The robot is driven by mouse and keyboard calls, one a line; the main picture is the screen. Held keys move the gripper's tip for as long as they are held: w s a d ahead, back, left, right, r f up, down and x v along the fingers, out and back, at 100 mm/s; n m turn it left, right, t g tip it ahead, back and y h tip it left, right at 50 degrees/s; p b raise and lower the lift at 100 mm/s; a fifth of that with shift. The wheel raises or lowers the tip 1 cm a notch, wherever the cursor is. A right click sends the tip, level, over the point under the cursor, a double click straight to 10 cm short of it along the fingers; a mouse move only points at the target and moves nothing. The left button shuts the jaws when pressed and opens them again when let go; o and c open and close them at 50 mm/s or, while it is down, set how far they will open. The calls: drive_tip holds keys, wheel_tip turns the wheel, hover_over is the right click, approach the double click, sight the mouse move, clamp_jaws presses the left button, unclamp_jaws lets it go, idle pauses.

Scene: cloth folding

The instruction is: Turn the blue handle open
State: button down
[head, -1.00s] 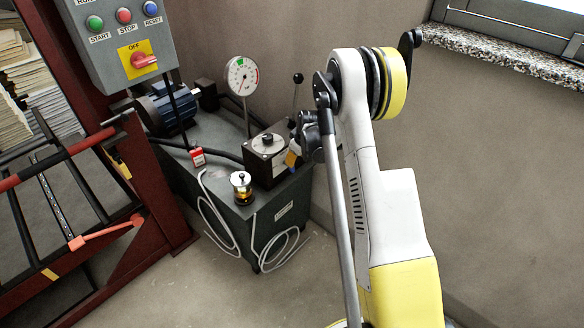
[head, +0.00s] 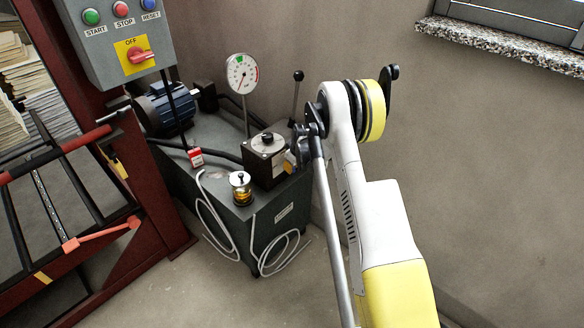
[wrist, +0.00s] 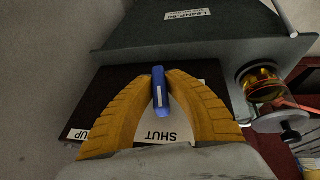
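The blue handle (wrist: 160,91) is a short bar with a white stripe, seen in the wrist view. It stands nearly upright in the picture, slightly tilted, over a pale plate marked SHUT (wrist: 160,134). My gripper (wrist: 161,78) has two ribbed yellow fingers, one on each side of the handle. Their tips appear to touch it and close on it. In the head view my gripper (head: 290,157) is a small yellow patch beside the dark valve block (head: 264,165); my arm hides most of it and the handle.
A label UP (wrist: 77,134) is on the block's left. A brass-and-glass cup (head: 241,190) stands close by on the grey tank (head: 215,185). A gauge (head: 242,73), a black-knobbed lever (head: 297,90) and a motor (head: 166,108) surround the block. A wall rises behind.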

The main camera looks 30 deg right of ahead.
drive_tip(key=shift+h, duration=0.3)
drive_tip(key=t+h, duration=0.1)
drive_tip(key=h, duration=0.1)
drive_tip(key=n+t+h, duration=0.1)
drive_tip(key=h, duration=0.1)
drive_tip(key=shift+a+h, duration=0.2)
drive_tip(key=shift+h, duration=0.1)
drive_tip(key=n+t+h, duration=0.1)
drive_tip(key=h, duration=0.1)
drive_tip(key=shift+f+t+h, duration=0.1)
drive_tip(key=shift+t+h, duration=0.3)
drive_tip(key=shift+d+n+t+h, duration=0.1)
drive_tip(key=shift+n+t+h, duration=0.5)
drive_tip(key=shift+h, duration=0.7)
drive_tip(key=c, duration=1.4)
unclamp_jaws()
